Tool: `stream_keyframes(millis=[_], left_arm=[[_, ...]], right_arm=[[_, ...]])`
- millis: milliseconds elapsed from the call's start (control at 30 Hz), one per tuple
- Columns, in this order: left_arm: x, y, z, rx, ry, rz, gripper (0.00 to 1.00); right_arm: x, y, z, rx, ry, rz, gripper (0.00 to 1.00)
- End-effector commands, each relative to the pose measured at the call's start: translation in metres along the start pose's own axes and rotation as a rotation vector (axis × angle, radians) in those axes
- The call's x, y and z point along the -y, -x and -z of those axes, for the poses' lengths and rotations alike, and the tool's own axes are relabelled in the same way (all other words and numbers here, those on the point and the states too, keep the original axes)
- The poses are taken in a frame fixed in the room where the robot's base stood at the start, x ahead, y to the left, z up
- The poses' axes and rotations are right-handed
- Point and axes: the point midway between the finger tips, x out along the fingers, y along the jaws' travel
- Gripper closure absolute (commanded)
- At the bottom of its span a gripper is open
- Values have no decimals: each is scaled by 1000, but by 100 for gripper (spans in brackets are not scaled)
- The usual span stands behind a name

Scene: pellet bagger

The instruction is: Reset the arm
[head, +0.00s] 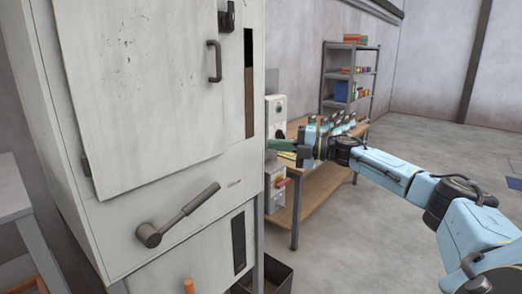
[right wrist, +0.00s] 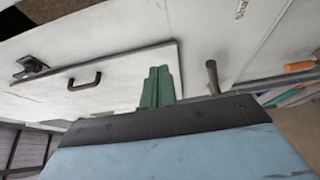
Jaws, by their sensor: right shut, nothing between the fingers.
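My right arm reaches in from the right in the head view. My right gripper (head: 281,145) has green fingers that are closed together with nothing between them. They point left, beside the right edge of the white machine cabinet (head: 140,210); I cannot tell whether they touch it. In the right wrist view the green fingers (right wrist: 158,86) show together in front of the cabinet's door (right wrist: 110,80). The door (head: 150,90) looks closed and has a dark pull handle (head: 214,61). A grey lever (head: 180,217) below it tilts up to the right. My left gripper is out of view.
A wooden workbench (head: 320,188) with several bottles (head: 342,123) stands behind my right gripper. A grey control box (head: 276,116) is beside the cabinet. A shelf rack (head: 350,78) stands at the back. A dark bin (head: 268,278) sits low by the cabinet.

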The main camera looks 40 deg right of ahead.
Motion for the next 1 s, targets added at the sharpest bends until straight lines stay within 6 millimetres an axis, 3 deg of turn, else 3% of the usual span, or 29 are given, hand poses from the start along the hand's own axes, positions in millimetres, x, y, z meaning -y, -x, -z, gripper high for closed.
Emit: stream_keyframes(millis=[333,467,567,767,867,1000], left_arm=[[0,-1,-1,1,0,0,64],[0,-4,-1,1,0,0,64],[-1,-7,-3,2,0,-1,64],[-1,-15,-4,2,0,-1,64],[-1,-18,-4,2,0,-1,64],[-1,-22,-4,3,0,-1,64]], right_arm=[[2,5,-2,0,-4,-1,100],[34,-4,-6,37,-68,-6,100],[91,-14,-10,112,-180,-9,100],[244,-18,-3,330,-458,25,100],[319,-9,13,440,-586,63,100],[418,12,49,593,-751,136,100]])
